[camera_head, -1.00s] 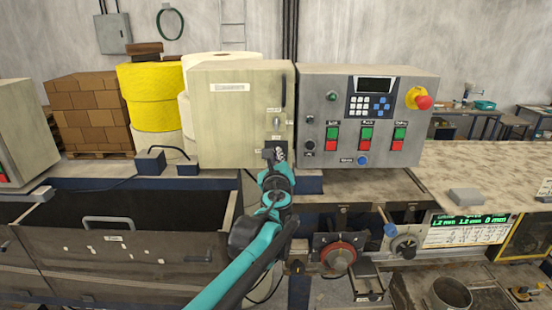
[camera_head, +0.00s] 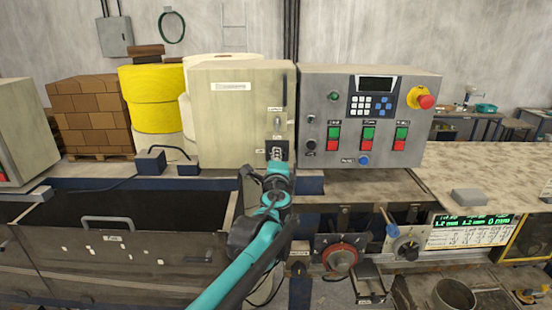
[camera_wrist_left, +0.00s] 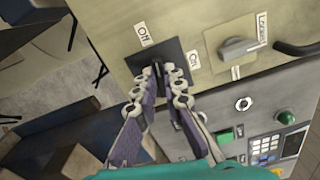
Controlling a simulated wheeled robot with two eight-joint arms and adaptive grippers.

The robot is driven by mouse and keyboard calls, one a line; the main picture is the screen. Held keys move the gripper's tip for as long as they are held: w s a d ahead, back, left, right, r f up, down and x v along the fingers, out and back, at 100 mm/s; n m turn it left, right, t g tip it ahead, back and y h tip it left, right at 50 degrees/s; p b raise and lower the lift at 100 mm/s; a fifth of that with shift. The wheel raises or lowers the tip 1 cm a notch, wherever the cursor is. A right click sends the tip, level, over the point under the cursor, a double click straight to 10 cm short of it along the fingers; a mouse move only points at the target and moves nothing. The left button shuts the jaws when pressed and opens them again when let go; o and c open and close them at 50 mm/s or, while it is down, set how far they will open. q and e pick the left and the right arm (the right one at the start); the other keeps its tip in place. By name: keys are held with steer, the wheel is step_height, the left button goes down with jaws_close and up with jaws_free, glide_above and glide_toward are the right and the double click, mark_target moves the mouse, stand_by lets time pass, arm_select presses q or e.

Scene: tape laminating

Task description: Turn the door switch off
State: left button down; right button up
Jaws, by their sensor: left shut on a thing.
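The door switch (camera_wrist_left: 176,50) is a black plate on the front of the cream cabinet, with an "Off" label on one side and an "On" label on the other in the left wrist view. Its small lever is hidden by the fingertips. In the head view the switch (camera_head: 277,145) sits low on the cabinet's right side. My left gripper (camera_wrist_left: 161,74) has its fingertips closed together at the plate, shut on the switch lever; it also shows in the head view (camera_head: 277,156). My right gripper is not in view.
A grey rotary knob (camera_wrist_left: 236,47) is beside the switch plate in the left wrist view. The control panel (camera_head: 320,80) with buttons and a red emergency stop (camera_head: 425,101) stands right of the cream cabinet (camera_head: 225,130). A drawer (camera_head: 115,262) is below left.

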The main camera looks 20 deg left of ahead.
arm_select(q)
steer(key=shift+f+n, duration=0.1)
steer(key=shift+n, duration=0.8)
steer(key=c, duration=1.6)
jaws_free()
steer(key=v, duration=1.2)
